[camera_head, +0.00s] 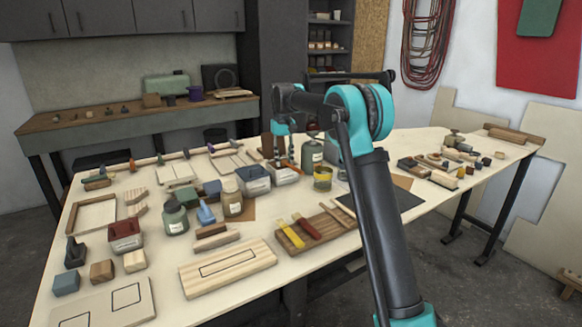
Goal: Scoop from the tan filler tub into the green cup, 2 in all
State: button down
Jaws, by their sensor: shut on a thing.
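My gripper (285,152) points down over the back middle of the table, above a low tub (286,177) with a pale front label. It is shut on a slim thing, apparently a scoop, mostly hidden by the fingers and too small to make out. The tub's contents are hidden, and I cannot tell for sure that it is the tan filler tub.
A dark green bottle (311,157) stands behind the cup, close to my arm. A blue-grey tub (253,181) and a tan-lidded jar (232,199) stand to the left. A wooden tray (317,230) with brushes lies in front. Wood pieces crowd the table's left side.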

jog(key=shift+r, duration=3.7)
